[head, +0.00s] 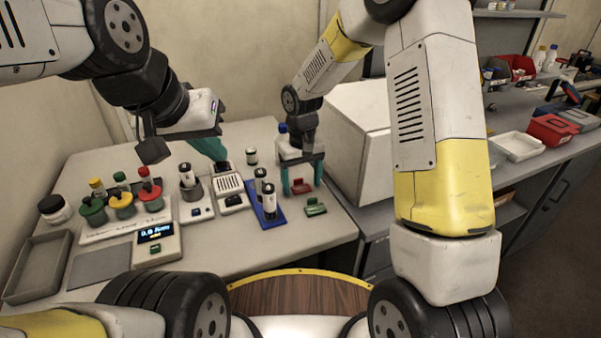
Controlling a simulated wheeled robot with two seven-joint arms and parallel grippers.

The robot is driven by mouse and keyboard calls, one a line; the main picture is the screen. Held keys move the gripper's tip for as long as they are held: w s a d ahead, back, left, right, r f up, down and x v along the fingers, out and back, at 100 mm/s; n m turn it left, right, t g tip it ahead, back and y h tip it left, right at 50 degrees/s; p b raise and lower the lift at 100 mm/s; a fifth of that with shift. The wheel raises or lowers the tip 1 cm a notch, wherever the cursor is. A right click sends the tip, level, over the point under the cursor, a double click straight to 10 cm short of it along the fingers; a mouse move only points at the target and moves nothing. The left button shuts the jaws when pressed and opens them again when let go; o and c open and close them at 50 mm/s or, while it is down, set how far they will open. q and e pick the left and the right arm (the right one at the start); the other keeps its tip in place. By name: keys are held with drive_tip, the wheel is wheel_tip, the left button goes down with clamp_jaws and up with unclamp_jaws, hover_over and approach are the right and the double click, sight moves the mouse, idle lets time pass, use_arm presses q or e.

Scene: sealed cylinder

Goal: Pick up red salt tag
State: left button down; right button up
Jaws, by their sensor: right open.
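The red tag (299,188) lies on the grey table, just behind a green tag (316,208). My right gripper (302,181) points down over the red tag with its teal fingers apart. One finger is left of the tag and the other is at its right; whether they touch it is unclear. My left gripper (218,158) hangs further left, above the devices in the middle of the table. Its teal fingers overlap in this view, so its opening cannot be made out.
A blue holder (268,217) with white vials stands left of the tags. A rack with colored-cap containers (122,204), a display unit (156,244) and a grey tray (38,265) are further left. A large white box (352,130) stands close at right.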

drive_tip(key=c, duration=1.4)
drive_tip(key=shift+r, duration=0.1)
